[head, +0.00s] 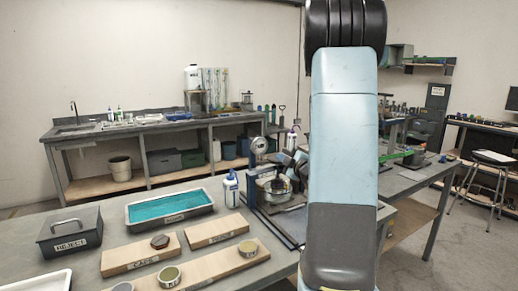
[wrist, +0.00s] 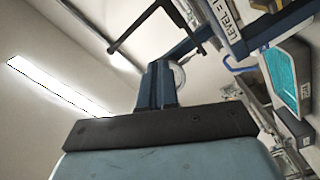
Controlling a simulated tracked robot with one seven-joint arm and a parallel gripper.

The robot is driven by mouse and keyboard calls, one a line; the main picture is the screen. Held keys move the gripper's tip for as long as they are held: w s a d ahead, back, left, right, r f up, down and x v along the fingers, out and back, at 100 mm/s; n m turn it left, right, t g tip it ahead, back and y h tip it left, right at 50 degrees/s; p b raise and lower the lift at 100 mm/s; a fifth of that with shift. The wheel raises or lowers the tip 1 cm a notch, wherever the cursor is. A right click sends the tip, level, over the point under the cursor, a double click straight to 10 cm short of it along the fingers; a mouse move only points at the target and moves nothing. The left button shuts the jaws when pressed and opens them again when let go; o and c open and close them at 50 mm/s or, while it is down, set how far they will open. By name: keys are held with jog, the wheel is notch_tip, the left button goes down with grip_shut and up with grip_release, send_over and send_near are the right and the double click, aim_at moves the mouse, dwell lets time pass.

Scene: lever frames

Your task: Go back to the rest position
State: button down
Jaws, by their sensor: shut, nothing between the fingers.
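My gripper (wrist: 159,66) shows in the wrist view, with its two dark fingers together in the middle of a wide black palm bar. I see nothing between them. In the head view my large pale blue and grey arm stands upright right of centre, and the gripper is hidden. A lever frame (wrist: 222,22) with dark blue bars and a partly cut label lies beyond the fingers in the wrist view. A round dial shows partly behind the fingers in the wrist view.
The near bench holds a grey REJECT box (head: 70,232), a tray with a teal lining (head: 128,222), wooden boards (head: 138,258) with round pieces, and a white bottle (head: 231,190). A sink bench (head: 160,127) stands behind. Floor shows at right, near a stool (head: 492,157).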

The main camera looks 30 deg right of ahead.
dwell(0.3)
jog(key=s+a+r+m+g+h, duration=0.4)
jog(key=s+a+r+m+g, duration=0.3)
jog(key=a, duration=0.4)
jog(key=s+a+m+g+y, duration=0.1)
jog(key=s+a+m+g, duration=0.1)
jog(key=s+a, duration=0.5)
jog(key=s+a+m+g+y, duration=0.2)
jog(key=s+a, duration=0.6)
jog(key=s, duration=0.9)
jog(key=shift+a+f+m+g, duration=0.15)
jog(key=shift+a+m+g, duration=0.05)
jog(key=shift+m+g, duration=0.5)
jog(key=shift+s, duration=0.2)
